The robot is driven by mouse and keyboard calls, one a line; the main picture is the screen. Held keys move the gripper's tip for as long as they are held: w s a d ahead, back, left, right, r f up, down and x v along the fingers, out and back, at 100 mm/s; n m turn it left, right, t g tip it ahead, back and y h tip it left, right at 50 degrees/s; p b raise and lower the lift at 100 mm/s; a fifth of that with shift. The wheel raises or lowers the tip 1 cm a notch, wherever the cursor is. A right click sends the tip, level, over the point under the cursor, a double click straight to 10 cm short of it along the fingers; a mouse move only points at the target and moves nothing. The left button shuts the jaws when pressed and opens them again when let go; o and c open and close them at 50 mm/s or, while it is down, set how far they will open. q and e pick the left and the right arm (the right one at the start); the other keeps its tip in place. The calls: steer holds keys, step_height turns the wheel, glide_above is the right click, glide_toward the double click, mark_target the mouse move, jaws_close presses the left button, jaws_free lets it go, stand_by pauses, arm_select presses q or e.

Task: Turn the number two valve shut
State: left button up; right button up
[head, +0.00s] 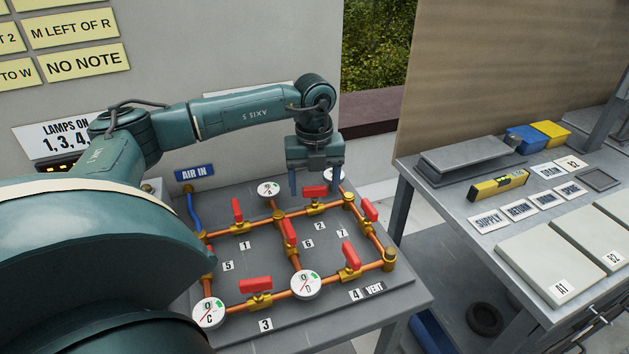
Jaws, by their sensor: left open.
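The number two valve has a red handle (315,192) lying roughly along its copper pipe, on the far run of the pipe board (330,318). Its label, a small white 2 tag (319,226), sits just in front. My left gripper (315,188) points down over this valve, open, with one dark finger at each end of the red handle as seen here. I cannot tell whether the fingers touch it. The gripper partly covers a white gauge behind it. My right gripper is not in view.
Other red-handled valves stand close by: valve 1 (237,210), valve 6 (289,232), valve 7 (370,210), valve 4 (351,256) and valve 3 (256,285). Gauge A (268,189) is just left of the gripper. A grey bench (455,200) with tags and boxes stands right.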

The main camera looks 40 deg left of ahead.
arm_select(q)
steer(key=shift+c, duration=0.2)
steer(key=c, duration=1)
steer(key=shift+o, duration=0.2)
